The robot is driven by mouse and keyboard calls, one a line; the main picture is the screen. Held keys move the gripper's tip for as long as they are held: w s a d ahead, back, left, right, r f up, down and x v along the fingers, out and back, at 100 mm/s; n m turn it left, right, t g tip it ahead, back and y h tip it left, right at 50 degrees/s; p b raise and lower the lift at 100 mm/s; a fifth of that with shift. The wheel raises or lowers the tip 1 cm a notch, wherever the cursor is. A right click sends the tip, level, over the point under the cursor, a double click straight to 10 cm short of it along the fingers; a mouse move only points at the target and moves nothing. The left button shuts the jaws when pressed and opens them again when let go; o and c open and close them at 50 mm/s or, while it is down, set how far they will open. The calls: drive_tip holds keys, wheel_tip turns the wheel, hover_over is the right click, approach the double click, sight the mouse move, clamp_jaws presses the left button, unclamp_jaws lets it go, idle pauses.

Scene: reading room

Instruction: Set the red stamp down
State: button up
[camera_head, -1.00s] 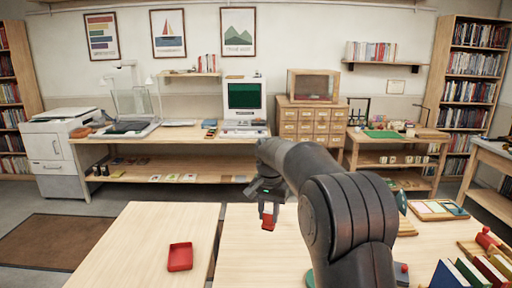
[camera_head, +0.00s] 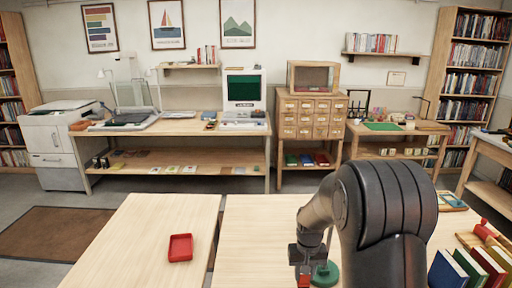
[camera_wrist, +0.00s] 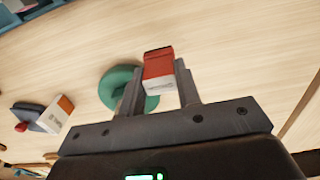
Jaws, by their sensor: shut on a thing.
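The red stamp (camera_wrist: 158,60), a small block with a red top and a pale lower part, is between the two fingers in the wrist view. My gripper (camera_wrist: 160,85) is shut on it. In the head view the stamp (camera_head: 304,281) shows as a small red patch below my gripper (camera_head: 304,262), near the bottom edge, over the right-hand table (camera_head: 245,250). I cannot tell whether the stamp touches the tabletop.
A green round object (camera_wrist: 115,85) is close beside the stamp on the table. A white and orange block (camera_wrist: 57,115) is farther left in the wrist view. An empty-looking red tray (camera_head: 180,247) is on the left table (camera_head: 130,235). Books (camera_head: 470,268) stand at right.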

drive_tip(key=w+a+r+n, duration=0.15)
drive_tip(key=w+r, duration=0.35)
drive_tip(key=r, duration=0.5)
drive_tip(key=w+a+r, duration=0.3)
drive_tip(key=w+r, duration=0.1)
drive_tip(key=r, duration=0.5)
drive_tip(key=w+d+r, duration=0.3)
drive_tip(key=d+r, duration=0.2)
drive_tip(key=r, duration=0.4)
drive_tip(key=s+d+f+m, duration=0.1)
drive_tip(key=s+d+f, duration=0.1)
drive_tip(key=d+f, duration=0.75)
drive_tip(key=s+d+f, duration=0.3)
drive_tip(key=d+f, duration=0.1)
drive_tip(key=d, duration=1)
drive_tip(key=s+d+f+m, duration=0.1)
drive_tip(key=s+d+f, duration=0.1)
drive_tip(key=d+f, duration=0.75)
drive_tip(key=shift+n, duration=0.25)
drive_tip(key=shift+w+a+f, duration=0.65)
drive_tip(key=shift+w+f, duration=0.75)
drive_tip(key=shift+w, duration=0.1)
drive_tip(key=shift+w+a+f, duration=0.7)
drive_tip(key=shift+w+f, duration=0.65)
drive_tip(key=shift+w, duration=0.1)
drive_tip(key=shift+w+a+f, duration=0.65)
drive_tip(key=shift+w+f, duration=0.75)
drive_tip(key=shift+w, duration=0.1)
drive_tip(key=shift+f, duration=0.15)
